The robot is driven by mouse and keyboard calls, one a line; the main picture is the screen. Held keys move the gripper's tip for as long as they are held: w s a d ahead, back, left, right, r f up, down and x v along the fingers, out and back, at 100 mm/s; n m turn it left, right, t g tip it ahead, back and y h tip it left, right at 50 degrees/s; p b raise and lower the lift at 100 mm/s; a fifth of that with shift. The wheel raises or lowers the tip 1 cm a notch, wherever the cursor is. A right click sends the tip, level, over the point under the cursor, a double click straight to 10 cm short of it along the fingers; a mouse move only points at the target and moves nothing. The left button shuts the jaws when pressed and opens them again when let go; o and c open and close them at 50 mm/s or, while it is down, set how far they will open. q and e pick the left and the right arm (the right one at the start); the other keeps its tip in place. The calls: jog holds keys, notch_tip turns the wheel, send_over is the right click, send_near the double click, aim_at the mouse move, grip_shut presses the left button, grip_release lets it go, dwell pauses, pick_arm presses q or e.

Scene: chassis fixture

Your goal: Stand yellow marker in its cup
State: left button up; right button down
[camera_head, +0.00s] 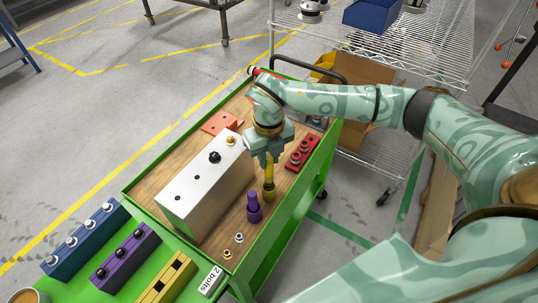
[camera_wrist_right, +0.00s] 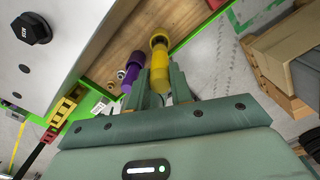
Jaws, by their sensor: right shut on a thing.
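The yellow marker (camera_head: 269,168) is held roughly upright in my right gripper (camera_head: 268,155), which points down over the cart's wooden top. The yellow marker (camera_wrist_right: 160,68) also shows between the fingers of my right gripper (camera_wrist_right: 162,88) in the wrist view. The darker yellow cup (camera_head: 268,193) stands directly below the marker. The cup (camera_wrist_right: 158,40) lies in line with the marker's far end in the wrist view. The marker's lower end meets the cup's mouth in both views; I cannot tell how far it is inside. My left gripper is out of view.
A purple marker in a purple cup (camera_head: 254,208) stands close to the left. A large silver block (camera_head: 205,187) with a black bolt is further left. A red block with holes (camera_head: 302,152) is at the right. Small bolts (camera_head: 239,238) lie in front. The green cart rim (camera_head: 283,228) is near.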

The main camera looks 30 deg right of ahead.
aim_at(269, 170)
jog(key=shift+f, duration=0.1)
jog(key=shift+f+b, duration=1.5)
jog(key=shift+f, duration=1.3)
jog(key=c, duration=1.2)
grip_release()
jog(key=shift+o, duration=0.2)
notch_tip(269, 170, up, 9)
jog(key=p, duration=0.8)
jog(key=shift+r, duration=0.2)
jog(key=shift+f, duration=0.15)
